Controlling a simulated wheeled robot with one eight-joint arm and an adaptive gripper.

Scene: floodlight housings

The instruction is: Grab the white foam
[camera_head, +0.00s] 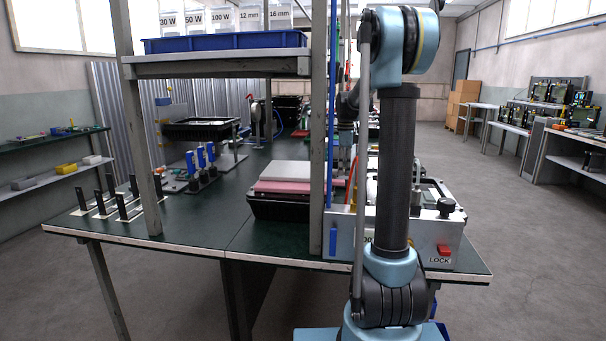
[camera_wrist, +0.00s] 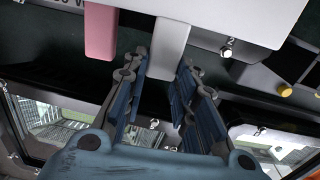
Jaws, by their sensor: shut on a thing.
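A white foam strip (camera_wrist: 168,48) shows at the upper middle of the wrist view. My gripper (camera_wrist: 163,72) has one finger on each side of its lower end and is shut on it. A pink foam strip (camera_wrist: 100,32) is to its left, apart from the fingers. In the head view, a white slab (camera_head: 300,170) lies above a pink slab (camera_head: 285,187) in a black tray (camera_head: 280,208) on the green bench. My gripper is hidden in the head view behind my arm and the fixture.
A pale panel (camera_wrist: 240,22) marked 2 borders the strip in the wrist view. In the head view, a metal fixture with a red LOCK button (camera_head: 444,250) stands at the bench's right front, beside a shelf post (camera_head: 318,150). A blue bin (camera_head: 225,42) sits on the shelf.

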